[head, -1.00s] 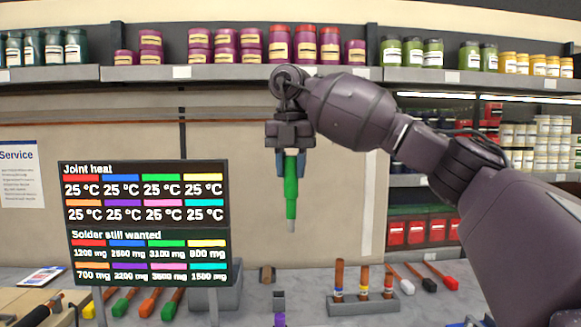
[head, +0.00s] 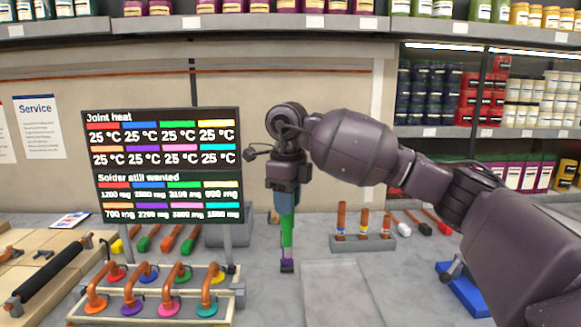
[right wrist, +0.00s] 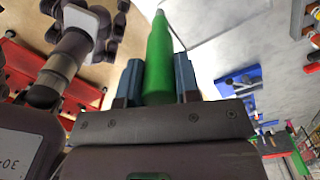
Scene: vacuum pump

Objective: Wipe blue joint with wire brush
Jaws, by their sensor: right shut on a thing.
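My right gripper (head: 286,205) is shut on a green tool (head: 287,230), which hangs upright with its narrow end down. In the right wrist view the green tool (right wrist: 159,62) sits between the two blue fingers and has a thin grey tip. I cannot tell from its shape whether it is the wire brush. The blue joint (head: 148,272) is a blue disc under a bent copper pipe, in the back row of a wooden rack (head: 238,305) at the lower left. The gripper is right of this rack and apart from it. My left gripper is out of view.
A dark purple block (head: 287,266) stands directly below the tool; contact is unclear. A sign (head: 167,165) rises behind the rack. Several coloured-handled tools (head: 148,238) lie behind it. A grey holder (head: 362,243) with copper rods stands right. The front middle counter is fairly clear.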

